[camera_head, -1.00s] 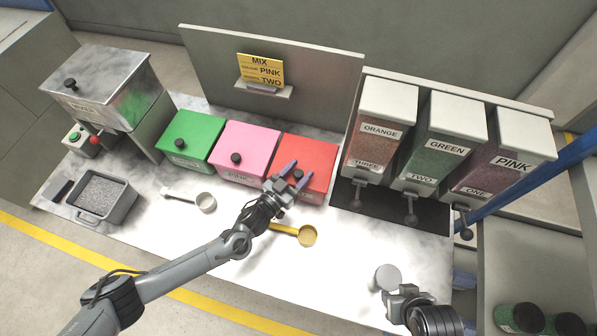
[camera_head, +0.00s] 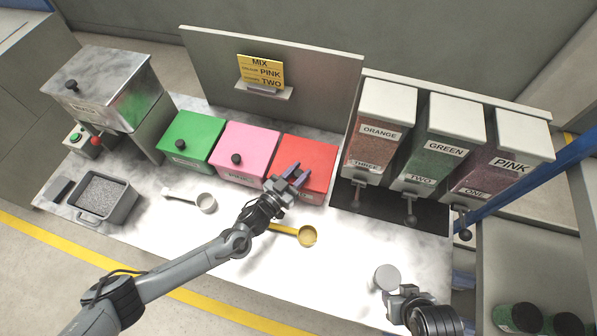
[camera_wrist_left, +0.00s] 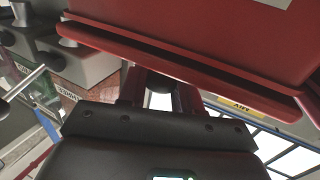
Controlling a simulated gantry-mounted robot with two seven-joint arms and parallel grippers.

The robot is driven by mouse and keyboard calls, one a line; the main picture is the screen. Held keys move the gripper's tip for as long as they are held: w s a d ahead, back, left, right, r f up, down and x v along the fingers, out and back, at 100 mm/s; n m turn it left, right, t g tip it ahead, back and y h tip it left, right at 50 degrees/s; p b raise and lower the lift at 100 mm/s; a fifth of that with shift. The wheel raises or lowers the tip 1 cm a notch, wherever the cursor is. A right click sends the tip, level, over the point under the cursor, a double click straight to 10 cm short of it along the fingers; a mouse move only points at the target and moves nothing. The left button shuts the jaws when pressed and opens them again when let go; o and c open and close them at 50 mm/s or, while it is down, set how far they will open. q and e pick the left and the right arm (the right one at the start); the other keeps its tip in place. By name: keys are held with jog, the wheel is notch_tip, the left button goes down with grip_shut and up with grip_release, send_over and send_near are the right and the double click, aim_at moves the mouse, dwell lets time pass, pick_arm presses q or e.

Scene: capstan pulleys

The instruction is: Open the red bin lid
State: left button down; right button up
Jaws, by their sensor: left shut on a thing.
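The red bin (camera_head: 310,155) stands at the right end of a row of three coloured bins, and its lid looks closed. In the head view my left gripper (camera_head: 296,175) is at the front of the red lid, its fingers close together. In the left wrist view the red lid (camera_wrist_left: 200,35) fills the top, and a dark knob (camera_wrist_left: 160,97) sits between the fingers, which are shut on it. My right gripper (camera_head: 404,292) is low at the bottom right, near a grey round cup (camera_head: 386,278); its finger opening is unclear.
The pink bin (camera_head: 248,143) and green bin (camera_head: 192,135) stand to the left. Dispensers, including the orange one (camera_head: 386,105), stand close on the right. A yellow scoop (camera_head: 306,236) and a pale scoop (camera_head: 205,202) lie on the bright counter in front.

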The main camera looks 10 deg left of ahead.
aim_at(303, 164)
pick_arm(q)
jog(key=w+r+n+g+y+p, duration=0.2)
jog(key=w+r+g+p, duration=0.3)
jog(key=p, duration=0.8)
jog(key=shift+d+r+g+p, duration=0.35)
jog(key=shift+d+r+g, duration=0.05)
jog(key=shift+r, duration=1.15)
jog(key=shift+w, duration=0.1)
jog(key=c, duration=0.9)
grip_release()
jog(key=shift+f, duration=0.1)
jog(key=shift+o, duration=0.2)
jog(key=shift+a, duration=0.1)
jog(key=v, duration=1)
jog(key=shift+s+r, duration=0.35)
